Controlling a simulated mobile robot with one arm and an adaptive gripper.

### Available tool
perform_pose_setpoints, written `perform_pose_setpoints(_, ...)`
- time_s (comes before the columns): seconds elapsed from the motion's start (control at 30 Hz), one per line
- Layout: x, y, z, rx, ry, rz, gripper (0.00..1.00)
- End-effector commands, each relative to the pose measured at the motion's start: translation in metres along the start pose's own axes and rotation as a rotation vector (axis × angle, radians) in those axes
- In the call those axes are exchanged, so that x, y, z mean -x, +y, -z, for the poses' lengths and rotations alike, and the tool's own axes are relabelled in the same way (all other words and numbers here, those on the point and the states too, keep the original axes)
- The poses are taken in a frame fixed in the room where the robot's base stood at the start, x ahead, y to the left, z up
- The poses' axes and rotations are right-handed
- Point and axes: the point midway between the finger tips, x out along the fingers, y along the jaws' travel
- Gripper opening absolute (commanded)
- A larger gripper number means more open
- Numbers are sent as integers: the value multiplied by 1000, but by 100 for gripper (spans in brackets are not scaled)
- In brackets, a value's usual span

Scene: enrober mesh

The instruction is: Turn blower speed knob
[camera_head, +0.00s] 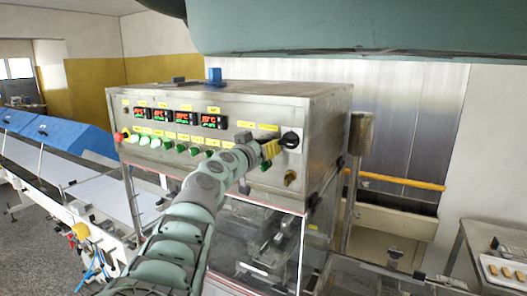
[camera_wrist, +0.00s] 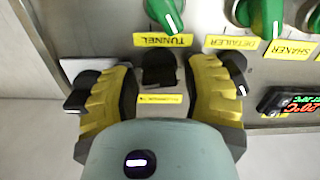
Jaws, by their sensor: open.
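The control panel (camera_head: 215,110) is the front of a steel cabinet, with rows of knobs and displays. My gripper (camera_head: 270,150) is at its upper right; its yellow fingers are open. In the wrist view, a small black knob (camera_wrist: 158,68) lies between the two spread fingers, with a gap on each side. I take it for the blower speed knob; the yellow label (camera_wrist: 160,99) beside it is too small to read surely. In the head view my gripper hides this knob.
A black rotary switch (camera_head: 290,140) on a white plate sits just right of my gripper. In the wrist view, green knobs (camera_wrist: 165,14) labelled tunnel, detailer and shaker line the top, and a red-green display (camera_wrist: 292,103) is at right. A red button (camera_head: 118,137) is at the panel's far left.

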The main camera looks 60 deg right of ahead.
Motion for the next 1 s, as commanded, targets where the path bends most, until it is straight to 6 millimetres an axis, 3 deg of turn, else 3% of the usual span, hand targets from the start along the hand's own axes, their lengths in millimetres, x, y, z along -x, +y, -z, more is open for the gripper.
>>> perform_pose_setpoints(0.23, 0, 0, 1, -1, 1, -1, 46)
perform_pose_setpoints(0.27, 0, 0, 1, -1, 1, 0, 50)
perform_pose_setpoints(0.73, 0, 0, 1, 0, 1, 0, 2)
perform_pose_setpoints(1.0, 0, -1, 1, 5, 2, 2, 0)
